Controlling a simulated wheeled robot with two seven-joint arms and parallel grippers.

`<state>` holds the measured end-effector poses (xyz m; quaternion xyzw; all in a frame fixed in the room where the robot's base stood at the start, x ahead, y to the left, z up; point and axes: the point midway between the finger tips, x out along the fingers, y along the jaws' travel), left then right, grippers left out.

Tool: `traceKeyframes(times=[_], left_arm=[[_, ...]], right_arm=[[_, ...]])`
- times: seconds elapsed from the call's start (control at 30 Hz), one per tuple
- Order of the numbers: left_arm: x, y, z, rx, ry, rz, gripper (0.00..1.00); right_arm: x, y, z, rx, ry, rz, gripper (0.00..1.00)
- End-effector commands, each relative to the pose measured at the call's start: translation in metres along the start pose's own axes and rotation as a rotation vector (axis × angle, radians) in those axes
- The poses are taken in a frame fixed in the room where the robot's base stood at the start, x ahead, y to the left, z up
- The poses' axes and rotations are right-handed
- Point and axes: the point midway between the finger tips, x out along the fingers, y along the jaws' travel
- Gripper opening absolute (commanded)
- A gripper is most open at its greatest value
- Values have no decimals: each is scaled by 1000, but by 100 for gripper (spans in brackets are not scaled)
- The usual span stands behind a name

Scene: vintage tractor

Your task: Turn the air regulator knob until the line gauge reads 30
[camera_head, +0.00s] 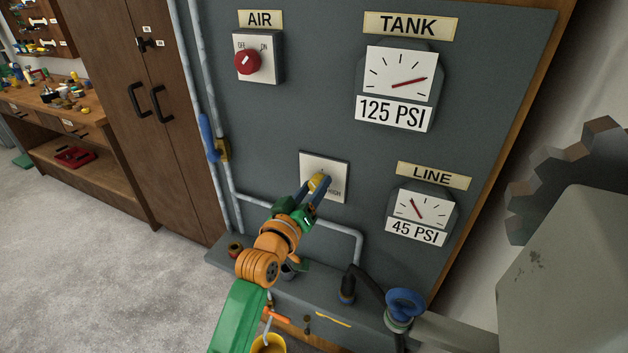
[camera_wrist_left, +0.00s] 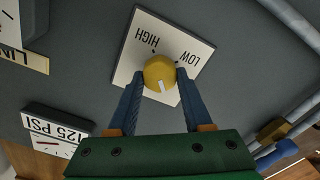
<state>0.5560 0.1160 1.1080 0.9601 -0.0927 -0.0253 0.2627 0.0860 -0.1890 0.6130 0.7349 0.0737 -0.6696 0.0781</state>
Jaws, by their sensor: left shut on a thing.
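The yellow regulator knob (camera_head: 320,182) sits on a white plate (camera_head: 310,162) on the grey panel. My left gripper (camera_head: 317,187) is shut on the knob. In the left wrist view the blue fingers of the gripper (camera_wrist_left: 160,82) hold the yellow knob (camera_wrist_left: 158,70) from both sides. A white mark on the knob shows between the fingers, and the plate (camera_wrist_left: 150,30) reads HIGH and LOW. The line gauge (camera_head: 421,212) reads 45 PSI, its red needle pointing up and left. My right gripper is not in view.
The tank gauge (camera_head: 397,87) above reads 125 PSI. A red AIR switch (camera_head: 247,62) is at the panel's upper left. A blue valve lever (camera_head: 208,137) and grey pipes run left of the knob. A ledge with a black hose (camera_head: 368,280) is below.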

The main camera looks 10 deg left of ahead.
Motion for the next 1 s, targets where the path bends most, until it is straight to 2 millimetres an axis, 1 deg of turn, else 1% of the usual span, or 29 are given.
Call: traceKeyframes(times=[0.03,0.1,0.3,0.5,0.7,1.0], left_arm=[[0,2,-3,-40,-1,-1,0],[0,1,-2,-100,0,-1,0],[0,0,-2,-250,0,-1,0],[0,0,-1,-359,0,0,0],[0,-1,-1,-422,1,1,0],[0,-1,0,-450,1,1,0]], right_arm=[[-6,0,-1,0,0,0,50],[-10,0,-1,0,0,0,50],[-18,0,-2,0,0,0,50],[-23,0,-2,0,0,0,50],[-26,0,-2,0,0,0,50],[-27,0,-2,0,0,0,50]])
